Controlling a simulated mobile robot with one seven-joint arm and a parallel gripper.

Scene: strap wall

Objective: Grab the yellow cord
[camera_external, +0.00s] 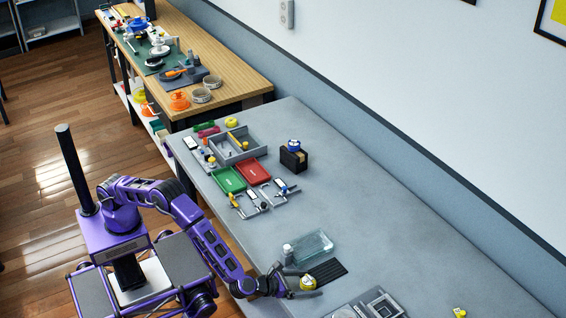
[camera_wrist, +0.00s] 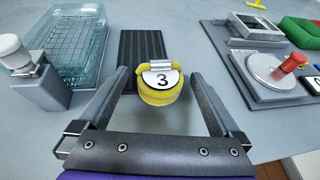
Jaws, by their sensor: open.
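The yellow cord (camera_wrist: 161,95) is a coiled yellow bundle with a white tag marked "3" and a pale clasp on top. In the wrist view it sits between the two fingers of my gripper (camera_wrist: 158,80), with a gap visible on each side. My gripper is open and holds nothing. In the external view the yellow cord (camera_external: 308,283) is at the end of my gripper (camera_external: 294,279), low over the grey table (camera_external: 400,240). Whether the cord rests on the table or on the mat's edge is hard to tell.
A black ridged mat (camera_wrist: 137,46) lies just beyond the cord. A clear ribbed container (camera_wrist: 72,45) and a white-knobbed grey block (camera_wrist: 35,82) stand left. A grey device with a red handle (camera_wrist: 290,63) and a green tray (camera_wrist: 302,30) are right.

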